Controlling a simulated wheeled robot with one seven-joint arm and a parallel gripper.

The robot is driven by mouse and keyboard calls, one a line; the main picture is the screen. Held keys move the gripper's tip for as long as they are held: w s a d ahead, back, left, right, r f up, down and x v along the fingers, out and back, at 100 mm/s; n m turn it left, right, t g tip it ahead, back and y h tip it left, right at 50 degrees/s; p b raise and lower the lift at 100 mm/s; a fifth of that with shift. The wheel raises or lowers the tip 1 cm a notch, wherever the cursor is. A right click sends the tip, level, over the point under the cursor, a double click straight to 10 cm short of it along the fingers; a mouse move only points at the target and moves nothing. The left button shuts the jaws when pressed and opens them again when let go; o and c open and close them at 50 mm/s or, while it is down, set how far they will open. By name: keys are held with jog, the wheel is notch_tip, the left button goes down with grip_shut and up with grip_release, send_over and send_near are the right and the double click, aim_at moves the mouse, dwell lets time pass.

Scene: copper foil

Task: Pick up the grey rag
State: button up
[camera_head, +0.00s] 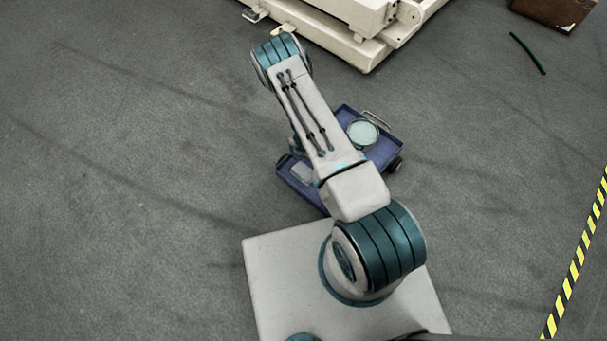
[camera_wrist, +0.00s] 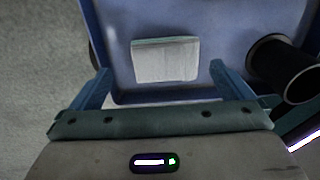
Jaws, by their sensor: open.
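The grey rag (camera_wrist: 166,60) is a pale, flat, folded square lying on the blue cart top in the wrist view. In the head view the rag (camera_head: 302,172) shows near the cart's left end, partly beside my arm. My gripper (camera_wrist: 164,80) is open, with its two blue fingers apart on either side of the rag's near edge in the picture. Nothing is between the fingers that I can see gripped. I cannot tell the height of the fingers above the rag. In the head view my arm hides the gripper.
The blue cart (camera_head: 378,151) carries a round pale-topped item (camera_head: 362,133). A cream machine (camera_head: 345,25) is behind. A green stick (camera_head: 528,54) lies on the floor. The left floor is clear.

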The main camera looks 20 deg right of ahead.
aim_at(304, 169)
jog(key=f+b, duration=0.1)
jog(key=f, duration=0.1)
jog(key=f+b, duration=0.1)
jog(key=f, duration=0.3)
jog(key=shift+s+a+f+b, duration=0.15)
jog(key=shift+s+f+b, duration=0.15)
jog(key=shift+f+b, duration=0.1)
jog(key=shift+r, duration=0.1)
jog(key=c, duration=1)
jog(key=shift+o, duration=0.2)
jog(key=shift+r, duration=0.1)
notch_tip(304, 169, up, 4)
jog(key=shift+f+p, duration=0.15)
jog(key=shift+p, duration=0.9)
jog(key=s+d+r+p, duration=0.1)
jog(key=s+d+r, duration=0.6)
jog(key=d, duration=0.1)
jog(key=shift+s+d, duration=0.35)
jog(key=shift+s, duration=0.05)
